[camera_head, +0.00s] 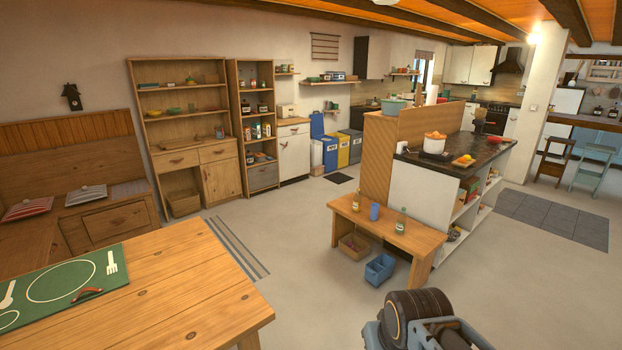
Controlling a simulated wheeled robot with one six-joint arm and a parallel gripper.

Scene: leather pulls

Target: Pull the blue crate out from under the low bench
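The low wooden bench (340,207) stands in the middle right of the head view, against the end of the kitchen counter. The blue crate (380,269) is on the floor at the bench's front edge, towards its right end. Its near part shows in front of the bench; I cannot tell how far its back reaches underneath. It looks open-topped, and its inside is too small to make out. My gripper cannot be made out; only dark and grey-blue parts of my own body show at the bottom, nearer than the crate.
A brown box (353,246) with purple contents sits under the bench, left of the crate. A blue cup (374,212) and two bottles stand on the bench. A wooden table (190,300) fills the lower left. The floor (310,290) between table and crate is clear.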

